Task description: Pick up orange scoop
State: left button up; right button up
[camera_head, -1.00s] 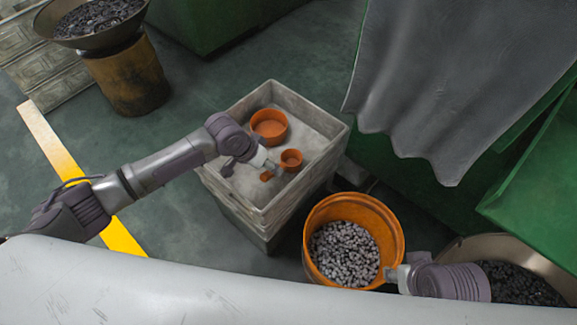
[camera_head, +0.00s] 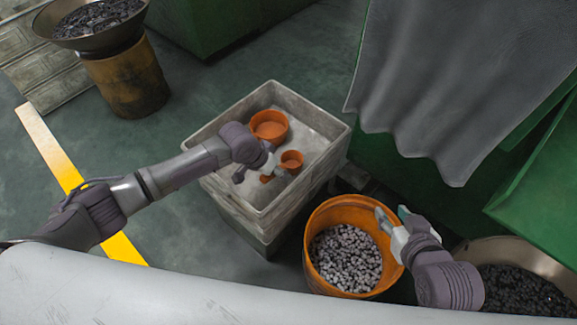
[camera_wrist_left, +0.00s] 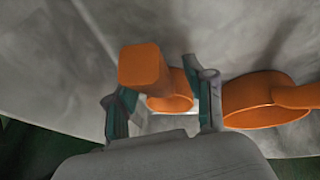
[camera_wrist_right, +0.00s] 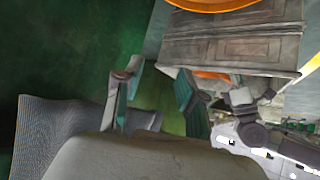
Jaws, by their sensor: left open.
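Two orange scoops lie in the grey crate in the head view. The smaller scoop (camera_head: 292,160) is near the crate's right side and the larger scoop (camera_head: 269,125) is behind it. My left gripper (camera_head: 276,172) is down in the crate at the smaller scoop, partly hiding it. In the left wrist view, the smaller scoop's handle (camera_wrist_left: 145,66) points up toward the camera, between the open fingers (camera_wrist_left: 162,100). I cannot tell whether they touch it. The larger scoop (camera_wrist_left: 265,98) lies just right of them. My right gripper (camera_head: 392,217) is open and empty, above the orange bucket's right rim.
The grey crate's rim (camera_head: 228,115) surrounds the scoops. An orange bucket (camera_head: 325,215) of small metal parts stands in front of it. A metal bowl of dark parts (camera_head: 515,285) is at right. A grey curtain (camera_head: 430,90) hangs by the green machine (camera_head: 545,190).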

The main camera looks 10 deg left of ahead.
pick_arm(q)
jog(key=shift+c, duration=0.2)
grip_shut()
jog(key=shift+r, duration=0.1)
